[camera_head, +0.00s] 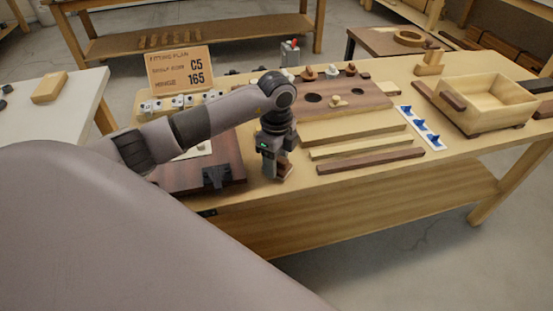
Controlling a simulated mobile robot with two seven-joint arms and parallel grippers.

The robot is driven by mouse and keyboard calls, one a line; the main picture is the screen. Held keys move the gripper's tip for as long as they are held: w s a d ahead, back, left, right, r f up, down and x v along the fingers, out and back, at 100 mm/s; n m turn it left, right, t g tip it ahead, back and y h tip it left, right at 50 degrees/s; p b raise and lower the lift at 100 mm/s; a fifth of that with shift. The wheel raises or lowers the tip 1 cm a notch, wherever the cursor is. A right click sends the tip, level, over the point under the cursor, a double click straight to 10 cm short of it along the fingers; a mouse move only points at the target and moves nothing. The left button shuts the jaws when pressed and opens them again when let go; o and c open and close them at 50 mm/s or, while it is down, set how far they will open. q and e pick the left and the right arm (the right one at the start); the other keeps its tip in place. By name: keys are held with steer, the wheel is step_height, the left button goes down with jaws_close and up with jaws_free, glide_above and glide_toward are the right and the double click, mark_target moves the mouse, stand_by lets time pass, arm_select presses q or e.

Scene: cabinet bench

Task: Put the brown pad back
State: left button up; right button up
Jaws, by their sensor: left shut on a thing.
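My left gripper (274,172) points down near the front edge of the bench (330,183), just right of a dark brown panel. It is shut on a small brown piece (285,166), which looks like the brown pad. The jaws hide most of this piece, and I cannot tell whether it touches the bench top. My right gripper is not in view.
The dark panel (180,179) carries a black fitting (215,177). Wooden strips (370,161), a board with round holes (345,105), blue pieces on a white strip (422,127) and a wooden box (485,104) lie rightward. A sign (180,70) stands behind my arm.

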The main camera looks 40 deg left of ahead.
arm_select(q)
steer(key=shift+f, duration=0.15)
steer(key=o, duration=1.2)
steer(key=shift+o, duration=0.2)
